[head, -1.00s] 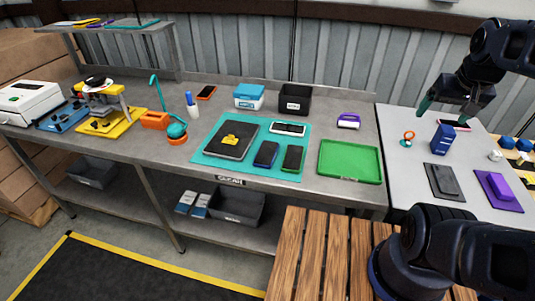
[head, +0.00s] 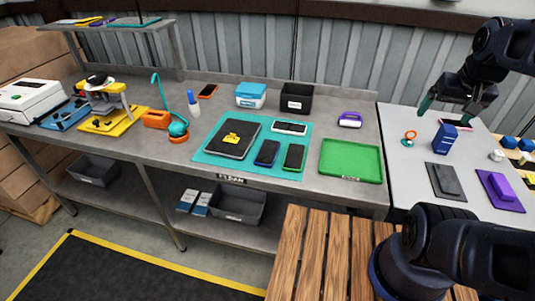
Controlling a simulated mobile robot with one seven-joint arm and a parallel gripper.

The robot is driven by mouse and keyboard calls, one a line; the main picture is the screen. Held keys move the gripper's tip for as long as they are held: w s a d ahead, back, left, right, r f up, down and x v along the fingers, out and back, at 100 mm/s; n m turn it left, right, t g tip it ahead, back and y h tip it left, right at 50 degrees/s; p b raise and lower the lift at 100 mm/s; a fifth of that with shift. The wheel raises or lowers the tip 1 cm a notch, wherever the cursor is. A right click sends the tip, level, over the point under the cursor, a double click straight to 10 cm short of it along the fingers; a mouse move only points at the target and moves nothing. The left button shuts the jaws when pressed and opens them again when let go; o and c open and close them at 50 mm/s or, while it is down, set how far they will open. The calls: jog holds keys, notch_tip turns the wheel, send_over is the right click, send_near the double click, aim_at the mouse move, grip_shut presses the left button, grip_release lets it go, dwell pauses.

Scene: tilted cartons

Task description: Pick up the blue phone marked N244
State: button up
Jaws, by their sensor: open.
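Several phones lie on the teal mat (head: 215,158) on the grey workbench. A dark blue phone (head: 267,153) lies near the mat's front edge. A black phone with a green edge (head: 294,157) lies just right of it, and a white-edged phone (head: 290,127) lies behind them. No marking N244 can be read at this size. My gripper (head: 445,112) is at the upper right, above the light grey table and well to the right of the mat. It is open, with nothing seen between its fingers.
A dark tablet with a yellow item (head: 232,139) lies on the mat's left. A green tray (head: 350,161) is right of the mat. A black bin (head: 297,97) and blue-white box (head: 250,95) stand behind. A blue upright carton (head: 444,139) stands below my gripper.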

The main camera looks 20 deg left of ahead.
jog(key=shift+w+a, duration=0.1)
jog(key=w+a+f+n+g, duration=0.1)
jog(key=w+a+n, duration=0.8)
jog(key=a+n, duration=0.1)
jog(key=n+g, duration=0.4)
jog(key=n, duration=2.2)
send_over(268, 151)
jog(key=f, duration=2.4)
jog(key=shift+s+d+f, duration=0.15)
jog(key=shift+d+f, duration=0.1)
jog(key=shift+f, duration=0.05)
jog(key=shift+a+f, duration=0.15)
jog(key=shift+f, duration=1.2)
jog(key=shift+a+f, duration=0.15)
jog(key=shift+f, duration=1.15)
jog(key=c, duration=1.2)
